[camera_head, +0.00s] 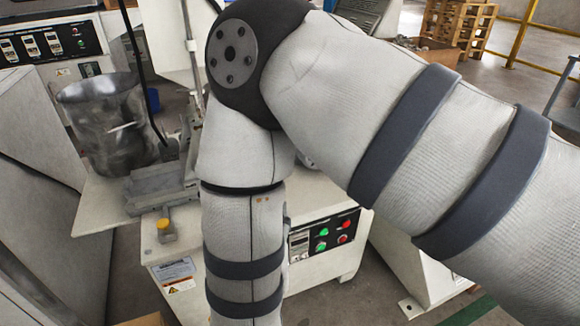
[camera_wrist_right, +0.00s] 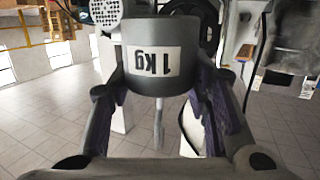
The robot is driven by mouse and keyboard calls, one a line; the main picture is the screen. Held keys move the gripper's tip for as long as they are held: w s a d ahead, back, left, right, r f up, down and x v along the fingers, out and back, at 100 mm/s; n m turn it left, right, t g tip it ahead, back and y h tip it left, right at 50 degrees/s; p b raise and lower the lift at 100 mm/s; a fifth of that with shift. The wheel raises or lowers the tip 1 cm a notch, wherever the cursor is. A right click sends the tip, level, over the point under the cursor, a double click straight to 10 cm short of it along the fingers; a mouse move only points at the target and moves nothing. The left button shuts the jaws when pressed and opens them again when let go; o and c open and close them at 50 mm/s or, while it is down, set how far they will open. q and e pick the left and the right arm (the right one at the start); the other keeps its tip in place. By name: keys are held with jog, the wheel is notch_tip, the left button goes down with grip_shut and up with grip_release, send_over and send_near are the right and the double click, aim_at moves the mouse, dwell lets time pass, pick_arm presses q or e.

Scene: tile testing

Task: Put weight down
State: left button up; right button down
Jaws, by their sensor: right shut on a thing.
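A dark grey cylindrical weight (camera_wrist_right: 155,85) with a white label reading "1kg" upside down fills the upper middle of the right wrist view. My right gripper (camera_wrist_right: 157,70) is shut on it, with one finger on each side. A thin rod-like shape shows below the weight; I cannot tell what it belongs to. In the head view my right arm crosses the middle and hides the gripper and the weight. I cannot tell the weight's height above any surface. My left gripper is not in view.
A testing machine with a control panel (camera_head: 322,236) of red and green buttons stands behind my arm in the head view. A shiny metal bucket (camera_head: 105,125) stands at the left by a pale platform (camera_head: 100,205). A yellow knob (camera_head: 163,224) sits low in front. Tiled floor (camera_wrist_right: 50,125) shows below the weight.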

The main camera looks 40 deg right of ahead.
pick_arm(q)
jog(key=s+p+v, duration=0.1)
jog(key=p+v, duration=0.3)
pick_arm(e)
jog(key=w+d+r+n+t+y, duration=0.2)
jog(key=w+d+r, duration=0.1)
jog(key=w+r, duration=0.1)
jog(key=shift+y, duration=0.3)
jog(key=w+d+f+b, duration=0.2)
jog(key=w+d+f, duration=0.2)
jog(key=f, duration=0.1)
jog(key=w+d+f+b, duration=0.3)
jog(key=w+d+f, duration=0.2)
jog(key=shift+w+d+f, duration=0.1)
jog(key=shift+w+d, duration=0.15)
jog(key=f, duration=0.1)
jog(key=f+b, duration=0.1)
jog(key=f, duration=0.1)
jog(key=shift+w+d+f+b, duration=0.2)
jog(key=shift+w+f+b, duration=0.1)
jog(key=shift+f, duration=0.1)
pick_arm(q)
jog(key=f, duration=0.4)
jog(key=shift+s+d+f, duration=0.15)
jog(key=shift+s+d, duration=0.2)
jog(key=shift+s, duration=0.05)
pick_arm(e)
jog(key=shift+r, duration=0.1)
jog(key=shift+s, duration=0.1)
